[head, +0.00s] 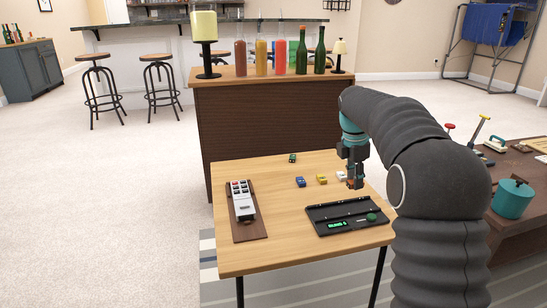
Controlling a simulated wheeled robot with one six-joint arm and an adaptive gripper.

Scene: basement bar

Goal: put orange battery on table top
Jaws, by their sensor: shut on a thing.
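My gripper (355,179) is at the right side of the light wooden table top (285,245), pointing down. It is shut on the small orange battery (355,184), which is partly hidden by the fingers. From this view I cannot tell whether the battery touches the table top or hangs just above it. The gripper is behind the black tray and right next to a small white block.
On the table are blue (300,182), yellow (321,179), white (341,175) and green (292,158) blocks, a black tray (325,216) with a green display, and a calculator-like device (242,201) on a brown board. Bottles stand on the cabinet (245,120) behind.

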